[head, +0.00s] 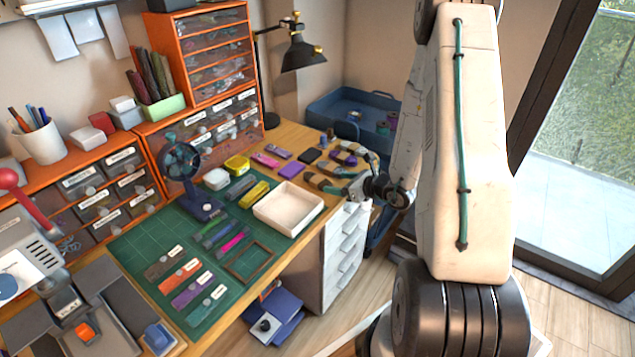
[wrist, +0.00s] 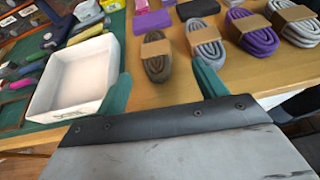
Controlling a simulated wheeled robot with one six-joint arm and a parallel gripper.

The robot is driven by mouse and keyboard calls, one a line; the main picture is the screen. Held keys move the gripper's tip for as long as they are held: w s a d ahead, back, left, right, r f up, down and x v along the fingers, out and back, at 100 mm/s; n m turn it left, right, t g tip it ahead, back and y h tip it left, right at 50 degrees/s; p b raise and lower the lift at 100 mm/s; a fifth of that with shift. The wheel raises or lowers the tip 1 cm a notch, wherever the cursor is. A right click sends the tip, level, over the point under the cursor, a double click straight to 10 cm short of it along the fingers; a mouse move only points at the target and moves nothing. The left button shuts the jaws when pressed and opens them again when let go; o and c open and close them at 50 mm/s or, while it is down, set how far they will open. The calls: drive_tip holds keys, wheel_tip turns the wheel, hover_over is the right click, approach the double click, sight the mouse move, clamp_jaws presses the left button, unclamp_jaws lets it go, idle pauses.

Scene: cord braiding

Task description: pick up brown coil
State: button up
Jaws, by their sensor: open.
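The brown coil (wrist: 157,58) is a dark, looped cord with a tan paper band, lying flat on the wooden table. In the wrist view it is just beyond my gripper (wrist: 161,70), between the lines of the two green fingers. My gripper is open, with nothing between its fingers. In the head view my gripper (head: 328,170) is low over the table's right end, and my arm and fingers partly hide the coils there.
To the coil's right lie a grey coil (wrist: 208,45), a purple coil (wrist: 254,34) and another greyish coil (wrist: 300,26). A white tray (wrist: 112,47) stands close on the left. A purple block (wrist: 153,21) lies behind. A blue bin (head: 325,103) stands past the table.

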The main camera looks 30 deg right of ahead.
sight(324, 182)
drive_tip(key=x, duration=0.7)
drive_tip(key=shift+a, duration=0.35)
drive_tip(key=c, duration=1.1)
